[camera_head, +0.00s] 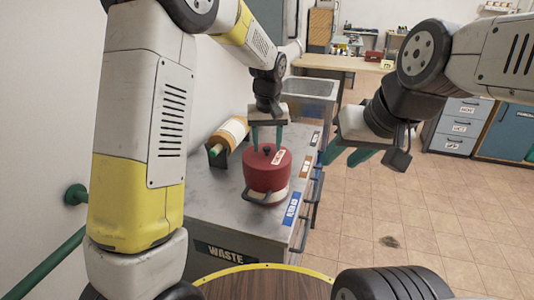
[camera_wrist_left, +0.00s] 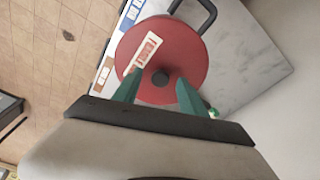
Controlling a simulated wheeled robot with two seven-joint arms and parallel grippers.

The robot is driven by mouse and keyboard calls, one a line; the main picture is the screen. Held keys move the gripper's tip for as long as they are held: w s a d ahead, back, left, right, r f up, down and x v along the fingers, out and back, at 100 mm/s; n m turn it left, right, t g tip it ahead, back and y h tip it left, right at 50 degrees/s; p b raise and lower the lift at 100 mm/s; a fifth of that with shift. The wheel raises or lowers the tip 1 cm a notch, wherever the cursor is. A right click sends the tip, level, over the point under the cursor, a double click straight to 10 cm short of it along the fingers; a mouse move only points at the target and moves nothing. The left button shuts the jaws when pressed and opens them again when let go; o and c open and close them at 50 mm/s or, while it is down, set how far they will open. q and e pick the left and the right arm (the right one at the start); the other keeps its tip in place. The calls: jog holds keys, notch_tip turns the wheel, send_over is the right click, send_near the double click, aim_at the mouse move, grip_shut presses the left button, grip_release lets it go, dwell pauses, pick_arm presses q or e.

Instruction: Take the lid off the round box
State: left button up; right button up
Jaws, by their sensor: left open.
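My right gripper (camera_head: 340,159) is open and empty in the air, right of the counter.
A rolled item on a dark holder (camera_head: 226,141) lies behind the box, by the wall. The counter (camera_head: 222,206) has a WASTE label and handles along its right side. Tiled floor (camera_head: 400,220) is open to the right. A round wooden top (camera_head: 265,284) is nearest me.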

pick_arm(q)
jog(key=shift+f, duration=0.25)
grip_shut()
dwell(1.3)
